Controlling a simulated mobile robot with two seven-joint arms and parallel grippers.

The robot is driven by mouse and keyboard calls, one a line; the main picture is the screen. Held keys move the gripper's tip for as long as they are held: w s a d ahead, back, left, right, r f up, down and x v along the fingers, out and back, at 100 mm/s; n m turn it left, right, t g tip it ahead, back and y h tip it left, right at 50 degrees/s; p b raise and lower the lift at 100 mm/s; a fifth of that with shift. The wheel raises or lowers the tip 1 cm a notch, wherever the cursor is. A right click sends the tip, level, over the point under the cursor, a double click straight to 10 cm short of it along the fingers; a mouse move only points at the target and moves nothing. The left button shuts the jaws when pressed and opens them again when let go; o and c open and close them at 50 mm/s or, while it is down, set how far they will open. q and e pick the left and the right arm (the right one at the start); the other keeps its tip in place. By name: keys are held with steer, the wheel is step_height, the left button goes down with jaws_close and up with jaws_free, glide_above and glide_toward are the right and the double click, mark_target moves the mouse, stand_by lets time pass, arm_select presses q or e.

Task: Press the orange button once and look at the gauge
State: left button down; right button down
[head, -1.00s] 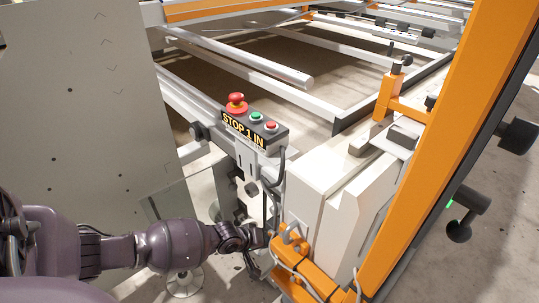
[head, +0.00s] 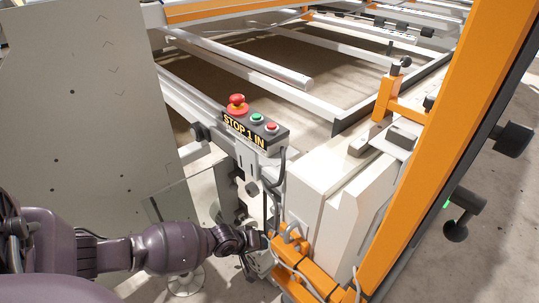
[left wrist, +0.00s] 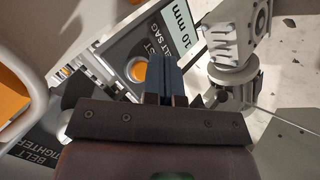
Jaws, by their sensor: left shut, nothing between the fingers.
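The orange button (left wrist: 138,68), round in a pale ring, sits on a dark panel in the left wrist view. The panel carries the words "BELT SAG" and a pale readout (left wrist: 185,32) that reads "10 mm"; part of it is cut off by the top edge. My left gripper (left wrist: 166,75) is shut and empty, its blue fingers just right of the button in the picture. I cannot tell whether they touch the panel. In the head view my left gripper (head: 262,241) is low beside the white housing, and the orange button is hidden. My right gripper is not in view.
A control box (head: 255,126) marked "STOP 1 IN" has a red mushroom button (head: 237,104), a green and a red button. The white housing (head: 325,195) and orange upright (head: 450,130) stand right. A second label, partly "BELT ...IGHTER" (left wrist: 35,150), shows lower left.

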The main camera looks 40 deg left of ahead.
arm_select(q)
steer(key=s+p, duration=0.1)
steer(key=s, duration=0.4)
steer(key=shift+a+p, duration=0.2)
steer(key=shift+p, duration=0.1)
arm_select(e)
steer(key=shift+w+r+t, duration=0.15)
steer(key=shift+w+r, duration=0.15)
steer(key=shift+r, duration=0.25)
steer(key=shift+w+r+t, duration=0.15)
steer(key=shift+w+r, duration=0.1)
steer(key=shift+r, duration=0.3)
